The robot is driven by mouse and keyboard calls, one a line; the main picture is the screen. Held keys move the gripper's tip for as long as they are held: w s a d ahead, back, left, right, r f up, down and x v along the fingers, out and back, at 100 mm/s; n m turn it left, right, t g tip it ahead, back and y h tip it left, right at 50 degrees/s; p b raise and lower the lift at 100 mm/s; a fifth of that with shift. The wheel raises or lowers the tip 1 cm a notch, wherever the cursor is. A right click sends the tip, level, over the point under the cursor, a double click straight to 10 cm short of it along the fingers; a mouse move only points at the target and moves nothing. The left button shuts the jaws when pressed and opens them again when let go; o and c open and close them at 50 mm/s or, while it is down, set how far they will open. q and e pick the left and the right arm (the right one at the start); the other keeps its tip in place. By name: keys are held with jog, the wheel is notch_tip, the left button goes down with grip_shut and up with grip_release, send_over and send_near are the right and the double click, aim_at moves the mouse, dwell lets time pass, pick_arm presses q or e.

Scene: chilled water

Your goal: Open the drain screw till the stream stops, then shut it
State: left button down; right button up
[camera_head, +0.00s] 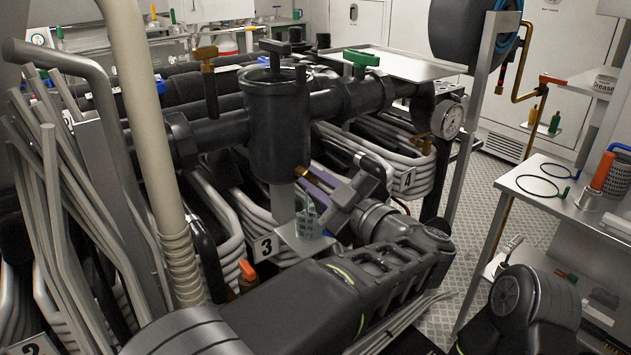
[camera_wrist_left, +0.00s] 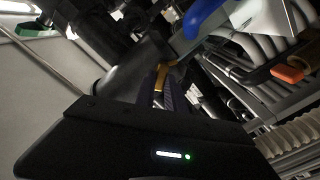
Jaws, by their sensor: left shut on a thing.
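A dark cylindrical vessel (camera_head: 276,125) with a lid stands among black pipes in the middle of the head view. The brass drain screw (camera_head: 301,171) sits low on its right side. My left gripper (camera_head: 309,176) has its purple fingers shut on the screw. In the left wrist view the fingers (camera_wrist_left: 160,92) close around a brass part (camera_wrist_left: 163,72); the fingers hide much of it. A clear, marked beaker (camera_head: 308,222) stands on a small metal bracket below the screw. I cannot make out a stream. My right gripper is out of view.
A round pressure gauge (camera_head: 448,120) is on the pipework at right. Green (camera_head: 361,58) and brass (camera_head: 205,53) valve handles rise from the pipes. Bent grey tubes crowd the left and below. A metal shelf (camera_head: 545,185) stands at right, with open floor (camera_head: 490,172) before it.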

pick_arm(q)
jog(key=c, duration=1.4)
grip_release()
jog(key=v, duration=0.7)
jog(key=shift+s+d+p, duration=0.25)
jog(key=shift+s+p, duration=0.05)
jog(key=shift+p, duration=0.15)
jog(key=shift+f, duration=0.1)
